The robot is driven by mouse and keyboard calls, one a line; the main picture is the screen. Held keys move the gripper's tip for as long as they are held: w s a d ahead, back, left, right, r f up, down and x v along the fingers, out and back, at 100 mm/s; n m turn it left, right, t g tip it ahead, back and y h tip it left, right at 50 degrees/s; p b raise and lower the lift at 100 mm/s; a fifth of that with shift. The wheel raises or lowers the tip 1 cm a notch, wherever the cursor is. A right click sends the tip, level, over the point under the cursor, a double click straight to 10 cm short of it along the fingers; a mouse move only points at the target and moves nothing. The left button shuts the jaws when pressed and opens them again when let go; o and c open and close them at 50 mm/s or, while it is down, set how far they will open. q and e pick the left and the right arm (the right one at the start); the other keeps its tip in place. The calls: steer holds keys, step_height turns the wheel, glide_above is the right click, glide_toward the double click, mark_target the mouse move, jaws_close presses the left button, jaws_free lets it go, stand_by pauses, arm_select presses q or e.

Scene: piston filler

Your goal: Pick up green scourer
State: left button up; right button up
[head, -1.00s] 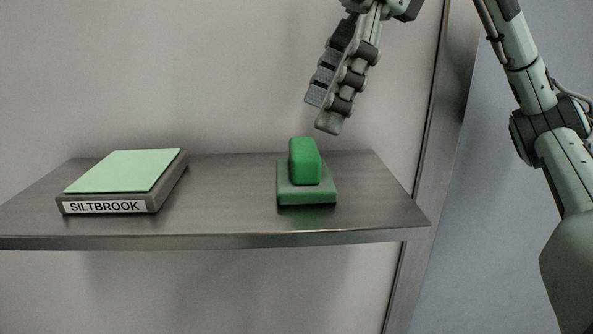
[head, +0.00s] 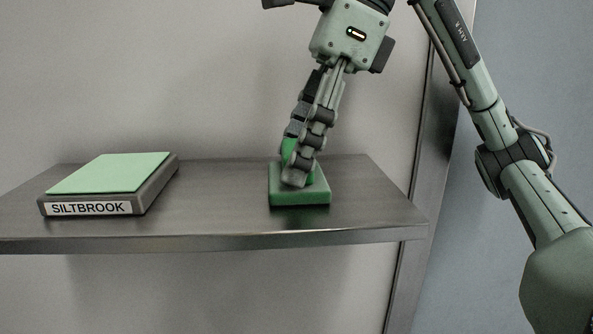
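The green scourer (head: 318,192) sits on the metal shelf, right of the middle. It has a flat square base and an upright green grip block on top. My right gripper (head: 292,160) reaches down from above with its fingers at the grip block. One finger is in front of the block and hides most of it; the other is behind, its tip hidden. Slivers of the block show beside the front finger. The fingertip is low, close to the base. Whether the fingers press on the block cannot be seen. My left gripper is not in view.
A grey box labelled SILTBROOK (head: 90,207) with a pale green top (head: 110,172) stands on the left of the shelf (head: 220,225). The shelf between them is clear. A wall is behind, and a metal post (head: 425,170) stands at the right.

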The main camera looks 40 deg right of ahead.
steer(key=c, duration=0.6)
steer(key=shift+r, duration=0.1)
steer(key=shift+r, duration=0.25)
step_height(320, 180, up, 4)
steer(key=shift+f+p, duration=0.1)
steer(key=shift+p, duration=1)
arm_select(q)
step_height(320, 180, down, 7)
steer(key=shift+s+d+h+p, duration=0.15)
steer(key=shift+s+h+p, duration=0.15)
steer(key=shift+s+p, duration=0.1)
arm_select(e)
steer(key=s+a+r, duration=0.6)
steer(key=s+a, duration=0.1)
steer(key=s, duration=0.2)
steer(key=shift+s+r, duration=0.2)
steer(key=shift+r, duration=0.05)
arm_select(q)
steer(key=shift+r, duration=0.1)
